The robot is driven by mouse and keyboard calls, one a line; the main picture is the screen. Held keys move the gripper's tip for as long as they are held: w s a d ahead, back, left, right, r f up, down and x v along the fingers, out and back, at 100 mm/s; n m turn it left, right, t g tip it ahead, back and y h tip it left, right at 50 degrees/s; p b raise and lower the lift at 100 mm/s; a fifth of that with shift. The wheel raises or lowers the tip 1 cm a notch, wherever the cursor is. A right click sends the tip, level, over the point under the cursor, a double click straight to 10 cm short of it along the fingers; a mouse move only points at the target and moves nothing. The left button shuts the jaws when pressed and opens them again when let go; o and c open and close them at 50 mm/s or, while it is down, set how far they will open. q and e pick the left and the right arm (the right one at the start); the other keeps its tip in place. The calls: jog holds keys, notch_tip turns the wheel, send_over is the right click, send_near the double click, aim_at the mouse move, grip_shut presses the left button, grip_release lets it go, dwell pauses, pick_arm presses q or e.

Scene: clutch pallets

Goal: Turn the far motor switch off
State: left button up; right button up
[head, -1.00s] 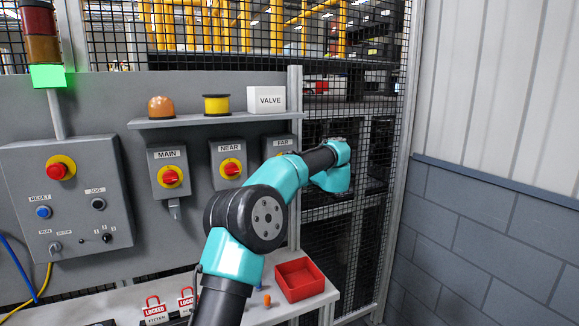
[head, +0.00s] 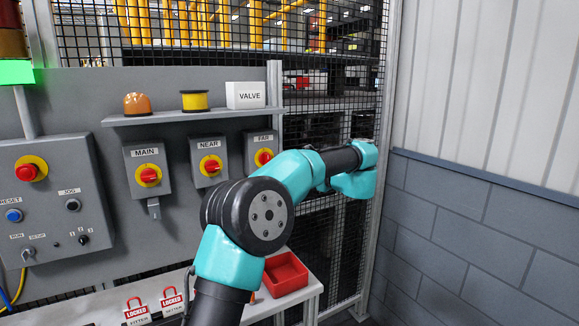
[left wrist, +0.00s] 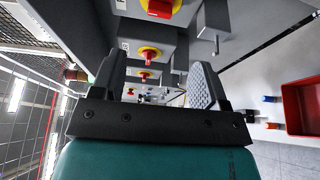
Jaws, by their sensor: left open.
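The far switch (head: 264,157) is a grey box labelled FAR with a red knob on a yellow plate, rightmost of three on the panel. My left arm covers its lower right part. In the left wrist view its red knob (left wrist: 160,8) is at the top edge, above the fingers. My left gripper (left wrist: 158,78) is open and empty, to the right of the far switch and apart from it, looking along the row. In the head view its fingers are hidden behind my arm. The exact knob angle is hard to tell. My right gripper is not in view.
The near switch (head: 210,166) and main switch (head: 149,174) sit left of the far one. A shelf (head: 165,119) above holds a beacon, a yellow spool and a VALVE box. Below are a red tray (head: 286,274) and locked padlocks (head: 172,302). Mesh fence stands right.

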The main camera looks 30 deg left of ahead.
pick_arm(q)
jog(key=v, duration=0.4)
dwell(0.4)
